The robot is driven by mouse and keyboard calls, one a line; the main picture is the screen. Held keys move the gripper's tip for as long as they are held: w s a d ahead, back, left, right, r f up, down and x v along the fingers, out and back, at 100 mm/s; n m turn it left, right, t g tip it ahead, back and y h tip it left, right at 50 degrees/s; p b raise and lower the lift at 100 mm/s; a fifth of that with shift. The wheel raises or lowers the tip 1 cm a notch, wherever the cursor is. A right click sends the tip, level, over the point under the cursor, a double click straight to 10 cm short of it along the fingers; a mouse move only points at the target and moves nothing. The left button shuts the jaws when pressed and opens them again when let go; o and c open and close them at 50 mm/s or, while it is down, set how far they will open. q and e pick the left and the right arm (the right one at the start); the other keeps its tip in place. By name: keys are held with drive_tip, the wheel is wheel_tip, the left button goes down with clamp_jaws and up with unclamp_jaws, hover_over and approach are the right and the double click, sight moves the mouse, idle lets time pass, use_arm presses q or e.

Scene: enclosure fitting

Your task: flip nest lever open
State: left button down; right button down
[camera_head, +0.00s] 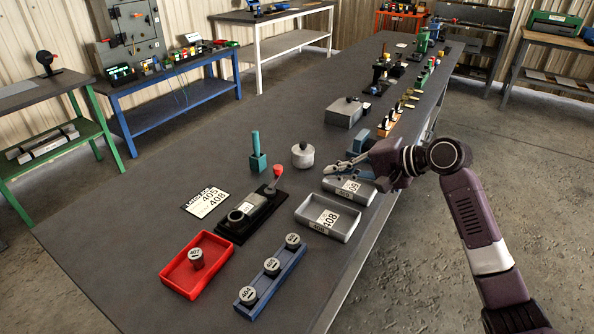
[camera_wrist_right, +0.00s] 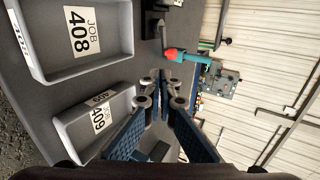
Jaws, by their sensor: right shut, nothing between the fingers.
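The nest (camera_head: 245,212) is a black base with a grey block in the middle of the near table. Its lever has a red knob (camera_head: 277,170) and stands raised at the nest's far right end. The red knob also shows in the right wrist view (camera_wrist_right: 171,54), beyond my fingertips. My right gripper (camera_head: 328,172) is shut and empty. It hovers to the right of the knob, apart from it, above the 409 tray. My left gripper is not in view.
Grey trays 408 (camera_head: 352,228) and 409 (camera_head: 362,196) lie right of the nest. A red tray (camera_head: 215,278) and a blue rack (camera_head: 262,298) are in front. A teal-handled tool (camera_head: 257,160) and a round grey weight (camera_head: 302,155) stand behind. A label card (camera_head: 205,202) lies left.

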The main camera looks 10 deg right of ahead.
drive_tip(key=p, duration=0.1)
approach(274, 180)
drive_tip(key=w, duration=0.1)
drive_tip(key=w+f, duration=0.1)
drive_tip(key=w, duration=0.2)
drive_tip(key=shift+w+a+f, duration=0.15)
drive_tip(key=shift+a+f, duration=0.15)
drive_tip(key=shift+f, duration=0.1)
drive_tip(key=shift+w+a, duration=0.4)
drive_tip(key=shift+w, duration=0.05)
